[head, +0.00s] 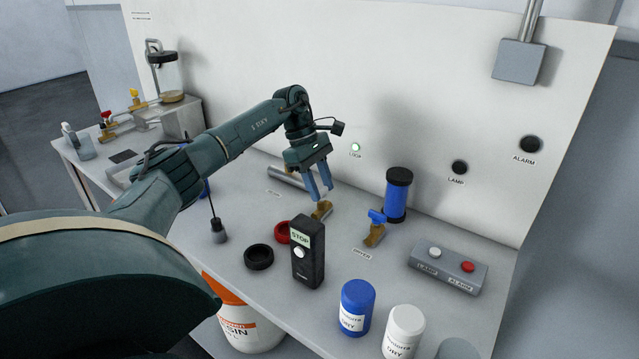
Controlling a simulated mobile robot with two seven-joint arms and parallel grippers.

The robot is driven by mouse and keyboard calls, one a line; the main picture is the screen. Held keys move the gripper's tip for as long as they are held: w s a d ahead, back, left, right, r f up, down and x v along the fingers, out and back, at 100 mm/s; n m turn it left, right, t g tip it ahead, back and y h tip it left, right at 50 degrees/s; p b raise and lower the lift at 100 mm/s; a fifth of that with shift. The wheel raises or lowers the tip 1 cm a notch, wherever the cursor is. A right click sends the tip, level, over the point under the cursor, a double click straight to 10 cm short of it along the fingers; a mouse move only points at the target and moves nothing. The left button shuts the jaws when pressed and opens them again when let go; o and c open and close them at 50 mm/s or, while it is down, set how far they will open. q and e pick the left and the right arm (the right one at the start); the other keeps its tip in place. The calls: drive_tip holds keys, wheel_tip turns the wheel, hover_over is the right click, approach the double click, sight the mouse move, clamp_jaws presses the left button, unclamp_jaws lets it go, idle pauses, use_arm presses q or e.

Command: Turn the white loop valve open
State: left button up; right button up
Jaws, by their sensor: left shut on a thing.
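My left gripper (319,190) reaches down over the bench from the left, its blue fingers shut at the top of a brass valve (322,211). This valve stands at the end of a grey cylinder lying on the bench. Its handle is hidden between the fingers, so I cannot see its colour or angle. My right gripper is not in view.
A blue-handled brass valve (375,230) stands beside a blue cylinder (397,196) to the right. A black STOP box (307,252), dark ring (259,257), red ring (282,232) and jars (356,306) are in front. A button box (447,267) is at right.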

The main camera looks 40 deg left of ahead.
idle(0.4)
use_arm(q)
drive_tip(key=o, duration=1)
drive_tip(key=p+v, duration=0.1)
drive_tip(key=v, duration=1.2)
drive_tip(key=shift+w+r, duration=0.1)
drive_tip(key=shift+r, duration=0.05)
